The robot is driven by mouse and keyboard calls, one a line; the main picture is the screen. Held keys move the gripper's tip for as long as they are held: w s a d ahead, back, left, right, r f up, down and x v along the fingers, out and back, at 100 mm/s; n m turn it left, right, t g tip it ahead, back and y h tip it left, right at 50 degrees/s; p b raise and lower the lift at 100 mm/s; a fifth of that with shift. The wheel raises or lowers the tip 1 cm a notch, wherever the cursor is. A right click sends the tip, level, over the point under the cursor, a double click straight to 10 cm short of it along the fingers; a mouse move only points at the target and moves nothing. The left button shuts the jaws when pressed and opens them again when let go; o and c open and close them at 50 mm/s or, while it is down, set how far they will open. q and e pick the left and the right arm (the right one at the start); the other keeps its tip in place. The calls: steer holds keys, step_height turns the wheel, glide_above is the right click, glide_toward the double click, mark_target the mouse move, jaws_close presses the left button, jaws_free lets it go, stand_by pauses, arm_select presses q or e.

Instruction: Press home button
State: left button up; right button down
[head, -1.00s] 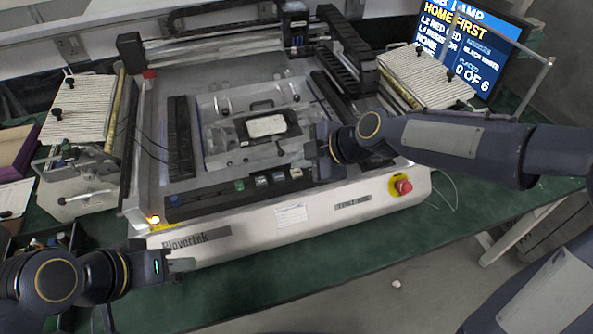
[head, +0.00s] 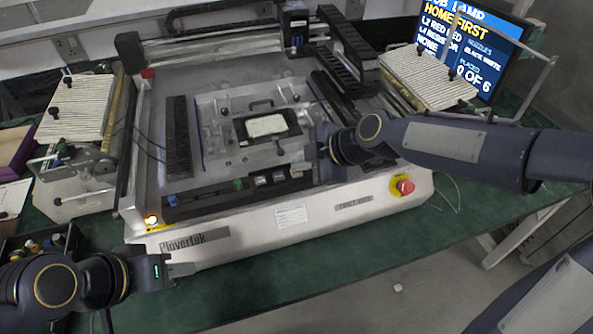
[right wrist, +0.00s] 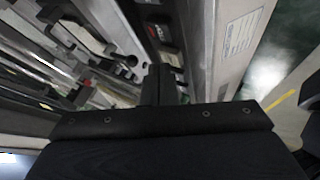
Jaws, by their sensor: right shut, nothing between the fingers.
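The machine's front panel (head: 215,194) carries a row of small buttons: a blue one (head: 172,200), a green one (head: 238,184) and pale square ones (head: 262,180) to its right. I cannot read which is labelled home. My right gripper (head: 313,163) is at the panel's right end, beside the rightmost pale button, which it partly covers. Contact cannot be told. In the right wrist view its fingers (right wrist: 157,84) are shut and empty, close to the dark panel with small buttons (right wrist: 164,33). My left gripper (head: 182,268) is below the machine's front left corner; its opening is unclear.
A red emergency stop (head: 403,185) sits at the front right. A screen (head: 472,45) reads "HOME FIRST". A dark-framed plate (head: 267,127) lies on the machine bed. Striped feeders (head: 78,108) flank the machine. The green table front (head: 300,245) is clear.

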mark_target(302, 173)
steer(key=shift+f+b, duration=0.3)
steer(key=shift+b, duration=0.1)
steer(key=shift+r, duration=0.15)
stand_by(0.5)
steer(key=shift+r, duration=0.7)
steer(key=shift+r+p, duration=0.1)
steer(key=shift+p, duration=0.25)
steer(key=shift+r+p, duration=1.3)
steer(key=shift+r, duration=1.1)
